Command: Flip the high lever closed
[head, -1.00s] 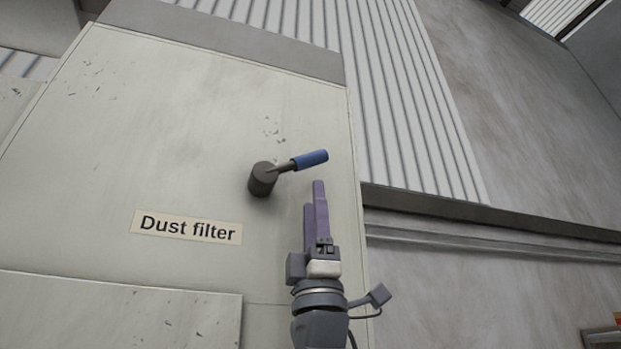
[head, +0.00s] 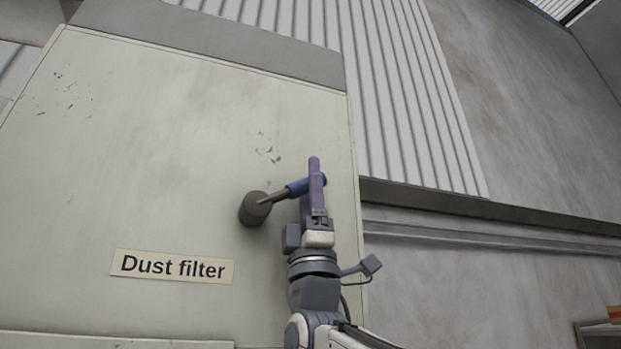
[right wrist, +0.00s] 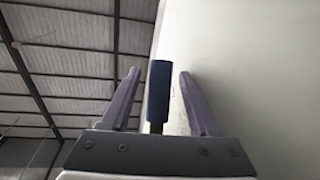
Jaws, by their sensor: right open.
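The lever has a round dark hub (head: 254,208) on the pale cabinet front and a blue handle (head: 297,188) that points right and slightly up. My right gripper (head: 314,170) is at the handle's outer end and hides part of it in the head view. In the right wrist view the blue handle (right wrist: 159,90) stands between the two purple fingers of the open gripper (right wrist: 158,88), with a gap on each side. My left gripper is not in view.
The pale cabinet (head: 150,130) carries a "Dust filter" label (head: 171,267) below and left of the hub. A ribbed wall (head: 400,110) and a ledge (head: 460,205) lie to the right. The space around the handle is clear.

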